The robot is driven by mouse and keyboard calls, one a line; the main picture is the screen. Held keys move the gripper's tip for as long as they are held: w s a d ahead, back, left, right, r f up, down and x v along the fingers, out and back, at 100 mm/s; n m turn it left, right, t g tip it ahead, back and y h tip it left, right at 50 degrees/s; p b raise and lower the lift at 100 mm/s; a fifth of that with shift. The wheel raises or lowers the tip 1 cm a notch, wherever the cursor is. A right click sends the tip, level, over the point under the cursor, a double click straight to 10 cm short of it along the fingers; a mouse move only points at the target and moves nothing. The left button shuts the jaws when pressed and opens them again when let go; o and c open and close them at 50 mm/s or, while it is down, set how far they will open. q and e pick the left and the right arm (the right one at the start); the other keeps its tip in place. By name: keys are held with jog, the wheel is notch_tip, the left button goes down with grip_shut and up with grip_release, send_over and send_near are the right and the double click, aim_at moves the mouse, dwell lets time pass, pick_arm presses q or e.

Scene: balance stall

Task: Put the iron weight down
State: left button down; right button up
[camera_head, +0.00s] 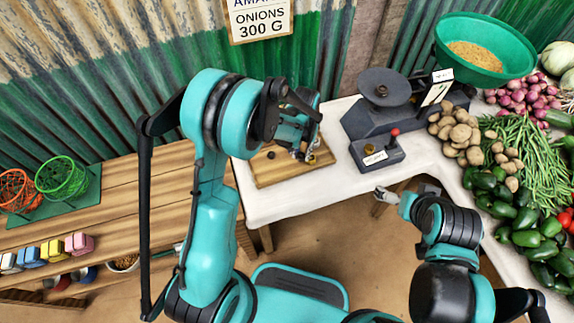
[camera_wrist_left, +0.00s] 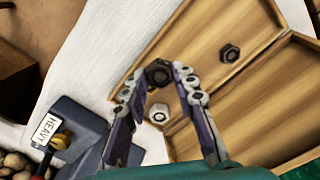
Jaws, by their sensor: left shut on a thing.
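My left gripper (camera_head: 301,154) is over the wooden tray (camera_head: 270,178) on the white table. In the left wrist view its fingertips (camera_wrist_left: 158,76) are shut on a dark hexagonal iron weight (camera_wrist_left: 158,69). The held weight is over the tray's edge area; whether it touches the wood I cannot tell. Another dark weight (camera_wrist_left: 230,53) lies in the tray, and a small silver weight (camera_wrist_left: 159,113) shows between the fingers. My right gripper (camera_head: 384,198) is small in the head view, low at the table's front edge, with nothing seen in it.
A dark balance scale (camera_head: 378,118) stands right of the tray, with a dark piece on its pan. In front of it is a box (camera_head: 378,153) with a red-knobbed lever and a label. Vegetables and a green bowl (camera_head: 484,48) fill the right. White table front is clear.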

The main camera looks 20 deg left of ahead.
aim_at(289, 168)
pick_arm(q)
jog(key=a+f, duration=0.1)
jog(key=a, duration=0.1)
jog(key=s+a+f+b, duration=0.1)
jog(key=a, duration=0.1)
jog(key=shift+f, duration=0.35)
notch_tip(289, 168, down, 4)
jog(key=shift+b, duration=0.85)
jog(key=shift+r, duration=0.1)
jog(key=shift+s, duration=0.1)
jog(key=shift+f, duration=0.2)
jog(key=c, duration=1.5)
grip_release()
jog(key=shift+r, duration=0.1)
